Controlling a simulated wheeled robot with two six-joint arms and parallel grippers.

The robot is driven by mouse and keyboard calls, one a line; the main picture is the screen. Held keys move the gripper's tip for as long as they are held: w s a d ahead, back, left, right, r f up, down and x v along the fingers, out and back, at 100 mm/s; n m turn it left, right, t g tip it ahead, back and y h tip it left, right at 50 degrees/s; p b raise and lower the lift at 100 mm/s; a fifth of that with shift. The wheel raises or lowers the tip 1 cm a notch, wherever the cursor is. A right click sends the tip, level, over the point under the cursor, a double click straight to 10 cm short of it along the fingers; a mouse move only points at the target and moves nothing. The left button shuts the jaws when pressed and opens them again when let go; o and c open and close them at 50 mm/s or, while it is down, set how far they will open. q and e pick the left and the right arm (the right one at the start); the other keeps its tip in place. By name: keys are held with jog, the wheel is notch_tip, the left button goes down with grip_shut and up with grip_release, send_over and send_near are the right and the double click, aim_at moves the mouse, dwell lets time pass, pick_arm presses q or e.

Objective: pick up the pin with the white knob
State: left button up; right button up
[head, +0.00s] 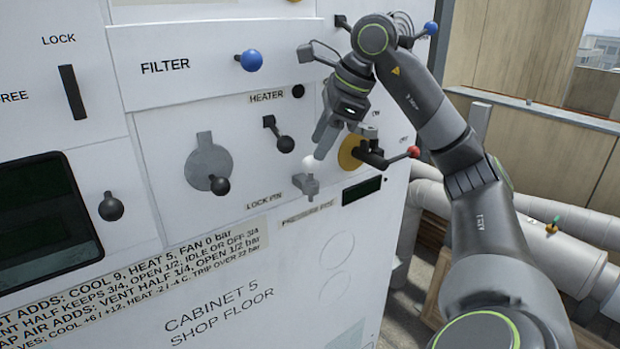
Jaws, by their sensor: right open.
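The pin with the white knob (309,165) sits in a grey holder on the cabinet's white front, right of the "LOCK PIN" label. The knob points up and the pin looks upright. My right gripper (322,146) reaches in from the right and is open, with its fingers pointing down just above and to the right of the knob. One fingertip overlaps the knob's edge in the picture; I cannot tell whether they touch. Nothing is held. My left gripper is not in the head view.
Close by are a red-tipped lever on a yellow disc (349,153), a black heater lever (285,144), a grey disc handle (209,163) and a blue filter knob (251,61). A dark display (361,190) sits lower right. Pipes (560,240) run at the right.

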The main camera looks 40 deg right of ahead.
aim_at(312, 163)
jog(key=shift+b+x, duration=0.45)
jog(key=shift+x, duration=0.7)
jog(key=shift+s+d+f, duration=0.1)
jog(key=shift+d+f, duration=0.05)
jog(key=shift+f, duration=0.2)
jog(key=p+x, duration=0.1)
jog(key=x, duration=0.1)
jog(key=shift+f, duration=0.25)
jog(key=shift+w+a+f, duration=0.2)
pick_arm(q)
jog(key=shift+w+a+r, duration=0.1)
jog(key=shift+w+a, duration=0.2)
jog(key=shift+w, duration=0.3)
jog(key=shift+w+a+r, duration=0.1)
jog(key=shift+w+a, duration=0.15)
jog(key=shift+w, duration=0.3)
pick_arm(e)
jog(key=shift+f, duration=0.15)
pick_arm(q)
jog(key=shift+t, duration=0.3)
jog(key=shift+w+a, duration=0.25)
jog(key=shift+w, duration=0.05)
pick_arm(e)
jog(key=c, duration=0.7)
jog(key=shift+c, duration=0.2)
